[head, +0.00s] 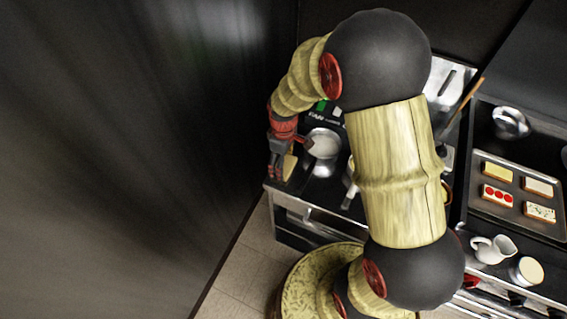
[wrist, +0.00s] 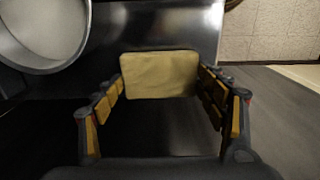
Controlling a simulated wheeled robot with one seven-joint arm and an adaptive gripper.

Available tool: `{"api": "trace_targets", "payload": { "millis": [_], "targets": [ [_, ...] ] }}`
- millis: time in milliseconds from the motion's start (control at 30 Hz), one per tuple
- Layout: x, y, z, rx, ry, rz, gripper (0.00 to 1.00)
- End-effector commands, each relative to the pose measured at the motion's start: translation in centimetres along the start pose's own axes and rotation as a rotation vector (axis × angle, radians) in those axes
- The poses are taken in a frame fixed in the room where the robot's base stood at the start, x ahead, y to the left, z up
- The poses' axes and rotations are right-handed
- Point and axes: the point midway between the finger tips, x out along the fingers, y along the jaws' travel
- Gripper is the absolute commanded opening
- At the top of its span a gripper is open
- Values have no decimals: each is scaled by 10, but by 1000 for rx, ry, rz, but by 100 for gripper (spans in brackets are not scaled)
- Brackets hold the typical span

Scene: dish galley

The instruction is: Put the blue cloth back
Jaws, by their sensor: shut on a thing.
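No blue cloth shows in either view. My gripper (head: 280,168) is at the left end of the dark counter in the head view, beside a metal pot (head: 322,146). It is shut on a tan, rounded rectangular slab (wrist: 159,75), which spans the space between the two fingers in the wrist view. The slab also shows as a small tan patch (head: 289,167) at the fingers in the head view. I cannot tell whether it touches the counter. My arm hides much of the counter's middle.
A dark tray (head: 500,212) with several topped slices lies at the right. A white jug (head: 493,249) and a cup (head: 527,271) stand in front of it. The pot's rim is close by in the wrist view (wrist: 82,45). A dark wall (head: 150,150) fills the left.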

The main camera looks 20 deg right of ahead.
Motion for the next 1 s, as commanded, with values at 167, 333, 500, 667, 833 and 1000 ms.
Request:
{"api": "trace_targets", "payload": {
  "millis": [167,333,500,667,833,1000],
  "targets": [
    [4,1,0,0,2,2,52],
    [5,0,0,0,1,1,52],
    [7,0,0,0,1,1,77],
    [7,0,0,0,1,1,86],
    [6,0,0,0,1,1,90],
    [6,0,0,0,1,1,90]
  ]
}}
